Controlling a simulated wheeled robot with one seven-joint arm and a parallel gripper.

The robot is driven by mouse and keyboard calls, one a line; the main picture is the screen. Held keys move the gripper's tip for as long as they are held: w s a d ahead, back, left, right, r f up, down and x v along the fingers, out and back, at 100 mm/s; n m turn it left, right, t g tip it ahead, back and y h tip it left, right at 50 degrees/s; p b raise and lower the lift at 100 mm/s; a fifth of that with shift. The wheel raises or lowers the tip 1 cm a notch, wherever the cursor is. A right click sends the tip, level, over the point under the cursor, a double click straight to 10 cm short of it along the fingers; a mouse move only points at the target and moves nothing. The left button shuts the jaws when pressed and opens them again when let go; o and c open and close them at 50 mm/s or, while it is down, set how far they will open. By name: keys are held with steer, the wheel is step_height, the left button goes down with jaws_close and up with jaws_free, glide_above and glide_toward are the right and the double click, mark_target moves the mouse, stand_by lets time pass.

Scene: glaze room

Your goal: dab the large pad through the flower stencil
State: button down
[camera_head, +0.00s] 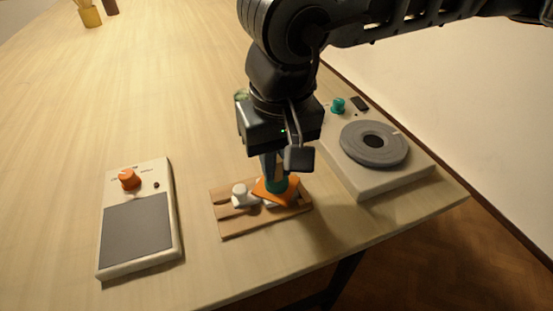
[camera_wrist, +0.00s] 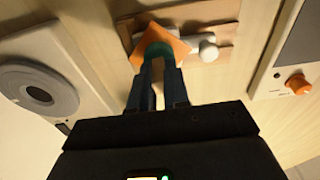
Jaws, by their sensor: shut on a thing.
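My gripper (camera_head: 272,172) points down and is shut on a teal round piece (camera_head: 276,184). In the wrist view my gripper's fingers (camera_wrist: 158,70) close on the same teal piece (camera_wrist: 158,50). An orange flat square (camera_head: 268,194) lies right under the teal piece, turned like a diamond; I cannot tell whether the two are joined. It also shows in the wrist view (camera_wrist: 170,36). Both are over a wooden rack (camera_head: 240,227). A white knobbed piece (camera_head: 242,194) lies on the rack beside the orange square. I cannot make out a flower cut-out.
A white device with a grey panel (camera_head: 138,235) and an orange knob (camera_head: 129,180) lies to the left. A white unit with a grey wheel (camera_head: 375,144) and a teal knob (camera_head: 338,105) stands right, near the table edge. A yellow pot (camera_head: 90,15) stands far left. The table's left middle is clear.

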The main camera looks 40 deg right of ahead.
stand_by(0.3)
steer(key=shift+r+p, duration=0.8)
steer(key=shift+r, duration=1.7)
